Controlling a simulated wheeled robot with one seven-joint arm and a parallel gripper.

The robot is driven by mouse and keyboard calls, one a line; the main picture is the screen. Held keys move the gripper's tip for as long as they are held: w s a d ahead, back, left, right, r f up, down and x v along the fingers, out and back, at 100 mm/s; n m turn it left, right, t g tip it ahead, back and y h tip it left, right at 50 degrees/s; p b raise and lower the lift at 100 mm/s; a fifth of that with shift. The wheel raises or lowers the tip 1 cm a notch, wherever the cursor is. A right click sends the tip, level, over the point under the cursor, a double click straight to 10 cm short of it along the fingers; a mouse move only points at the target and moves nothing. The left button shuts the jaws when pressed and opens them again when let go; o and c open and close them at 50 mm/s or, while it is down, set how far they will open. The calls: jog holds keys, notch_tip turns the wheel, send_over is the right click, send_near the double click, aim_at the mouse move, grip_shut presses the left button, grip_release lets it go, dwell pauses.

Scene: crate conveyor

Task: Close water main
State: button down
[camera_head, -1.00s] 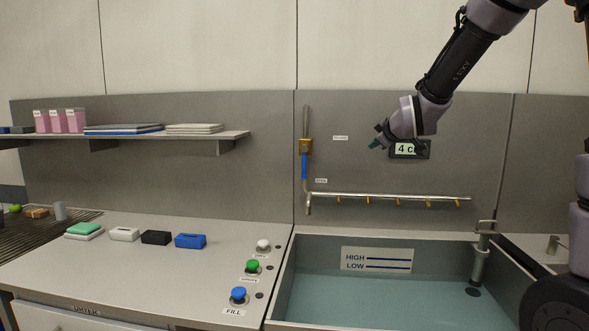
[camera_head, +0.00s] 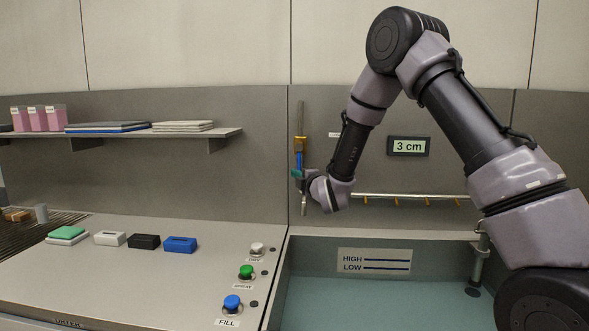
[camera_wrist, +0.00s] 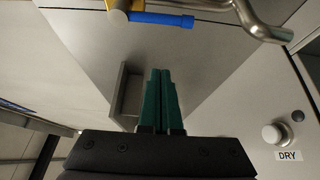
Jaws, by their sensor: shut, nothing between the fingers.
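The water main valve is a brass body (camera_head: 300,144) on a vertical pipe on the back panel, with a blue lever (camera_head: 299,160) pointing down along the pipe. In the wrist view the blue lever (camera_wrist: 162,19) lies across the top, with the brass part (camera_wrist: 119,5) at its left end. My gripper (camera_head: 296,173) is by the lower end of the lever and partly hides it in the head view. Its green fingers (camera_wrist: 160,72) are shut and empty. In the wrist view they are apart from the lever.
A spray pipe (camera_head: 410,196) with brass nozzles runs right over the water tank (camera_head: 285,290). A display (camera_head: 409,146) reads 3 cm. The counter holds white, green and blue FILL (camera_head: 232,303) buttons. A shelf (camera_head: 190,134) sticks out at the left.

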aim_at(299, 161)
jog(key=w, duration=0.9)
jog(key=shift+w+a, duration=0.2)
jog(key=shift+a, duration=0.2)
